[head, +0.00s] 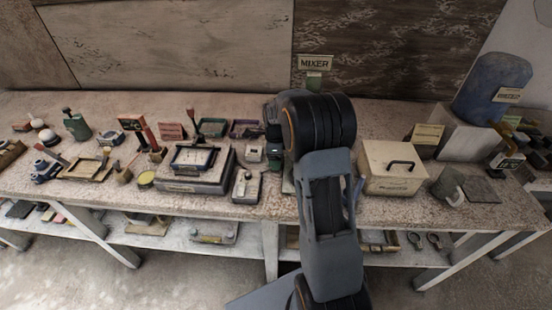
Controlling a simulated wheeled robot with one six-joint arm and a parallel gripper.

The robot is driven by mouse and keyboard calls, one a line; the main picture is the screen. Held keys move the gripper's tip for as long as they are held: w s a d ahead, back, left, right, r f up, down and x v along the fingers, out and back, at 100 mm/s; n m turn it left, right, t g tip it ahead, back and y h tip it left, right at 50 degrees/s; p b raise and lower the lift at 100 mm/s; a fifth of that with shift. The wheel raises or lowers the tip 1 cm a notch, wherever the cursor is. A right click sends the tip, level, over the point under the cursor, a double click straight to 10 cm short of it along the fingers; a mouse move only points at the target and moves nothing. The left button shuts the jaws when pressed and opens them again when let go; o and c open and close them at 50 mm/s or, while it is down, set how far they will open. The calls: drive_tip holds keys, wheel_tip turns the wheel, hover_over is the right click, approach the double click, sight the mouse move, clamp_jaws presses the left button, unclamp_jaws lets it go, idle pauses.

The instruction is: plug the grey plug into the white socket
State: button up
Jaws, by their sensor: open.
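My gripper (273,152) shows small and dark at the left of my arm's upper bend, pointing down over the bench. Its jaws are open, and my arm hides part of the bench behind it. A small whitish block (253,152) stands just left of the gripper and may be the white socket. A grey block with a dark knob on top (246,187) lies at the bench's front edge, below and left of the gripper. I cannot tell whether it is the grey plug or carries it. Nothing is seen held in the jaws.
A cream box with a black handle (394,167) stands right of my arm. A blue drum (491,90) sits on a pale block at the back right. A framed case (194,168) and many small objects crowd the left. A MIXER sign (315,62) rises behind my arm.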

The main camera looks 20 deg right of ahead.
drive_tip(key=shift+c, duration=0.5)
drive_tip(key=c, duration=0.9)
